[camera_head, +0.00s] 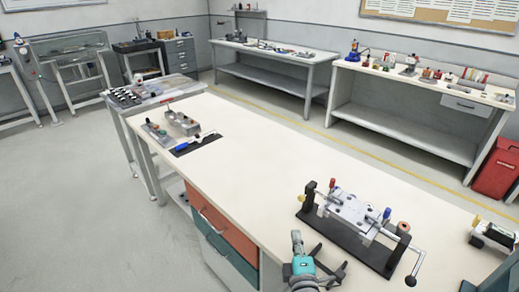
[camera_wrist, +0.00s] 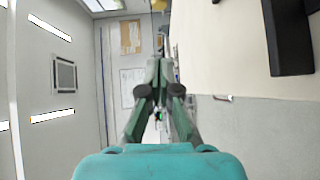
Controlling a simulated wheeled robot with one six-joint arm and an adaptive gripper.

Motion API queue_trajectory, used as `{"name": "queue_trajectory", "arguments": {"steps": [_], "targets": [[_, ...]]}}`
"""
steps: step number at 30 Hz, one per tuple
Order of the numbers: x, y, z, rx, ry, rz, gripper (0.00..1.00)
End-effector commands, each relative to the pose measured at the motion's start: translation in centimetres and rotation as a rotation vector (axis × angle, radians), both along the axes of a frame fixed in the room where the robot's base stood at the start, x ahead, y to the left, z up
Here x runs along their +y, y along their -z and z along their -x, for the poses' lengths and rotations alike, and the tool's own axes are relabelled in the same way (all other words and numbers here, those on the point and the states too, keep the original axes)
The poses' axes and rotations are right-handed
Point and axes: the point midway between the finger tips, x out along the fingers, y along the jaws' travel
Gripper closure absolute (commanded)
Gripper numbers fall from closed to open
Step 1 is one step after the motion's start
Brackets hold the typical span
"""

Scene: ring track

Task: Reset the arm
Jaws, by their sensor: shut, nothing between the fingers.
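My gripper (camera_head: 297,240) is at the bottom middle of the head view, over the near edge of the white workbench (camera_head: 250,150). Its teal body is cut off by the frame. In the wrist view my gripper (camera_wrist: 162,65) points away from the camera, its two grey-green fingers together at the tips with nothing between them. The clamping fixture (camera_head: 350,213), a metal block on a black base with a crank handle, stands on the bench to the right of my gripper.
Dark forked bars (camera_head: 328,264) show right beside my gripper. A grey box (camera_head: 182,122) and a blue-handled tool (camera_head: 190,144) lie at the bench's far left end. The bench middle is clear. A black-and-white device (camera_head: 495,237) stands at the right. A dark part (camera_wrist: 288,38) shows upper right in the wrist view.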

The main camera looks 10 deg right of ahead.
Motion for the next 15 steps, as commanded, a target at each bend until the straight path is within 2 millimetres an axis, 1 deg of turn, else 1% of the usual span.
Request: {"name": "queue_trajectory", "arguments": {"steps": [2,5,8,12,14,15], "targets": [[0.0,0.4,0.4,0.003,-0.003,-0.011,1.0],[-0.1,1.5,2.0,0.013,-0.014,-0.055,1.0],[-0.1,3.3,4.8,0.028,-0.032,-0.138,1.0],[-0.1,5.7,9.7,0.05,-0.054,-0.29,1.0],[-0.1,6.5,11.8,0.059,-0.061,-0.357,1.0],[-0.1,6.9,13.3,0.064,-0.065,-0.403,1.0]]}}
